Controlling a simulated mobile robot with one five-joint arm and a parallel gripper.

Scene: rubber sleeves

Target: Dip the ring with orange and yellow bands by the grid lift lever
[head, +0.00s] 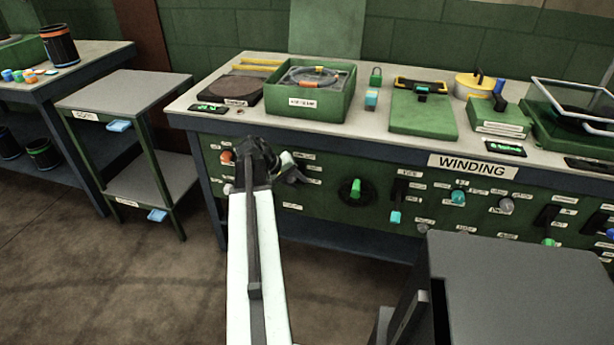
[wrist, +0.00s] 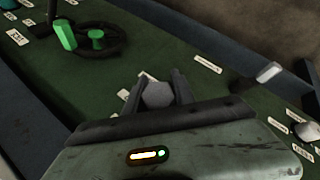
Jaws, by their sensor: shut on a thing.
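The ring (head: 289,75) with orange and yellow bands lies on a round grid inside the open green tank (head: 309,106) on the bench top. My gripper (head: 268,163) is at the bench's front panel, below and left of the tank. In the wrist view, my gripper (wrist: 158,90) is shut on a grey faceted knob (wrist: 157,95), with one dark finger on each side. The knob appears to be a control on the panel. Its label is partly hidden by the fingers, so I cannot read whether it is the grid lift lever.
A green-handled wheel (head: 355,189) is right of my gripper on the panel; it also shows in the wrist view (wrist: 82,40). Several other levers and knobs line the panel. A grey shelf unit (head: 125,92) stands left. A grey surface (head: 510,285) fills the lower right.

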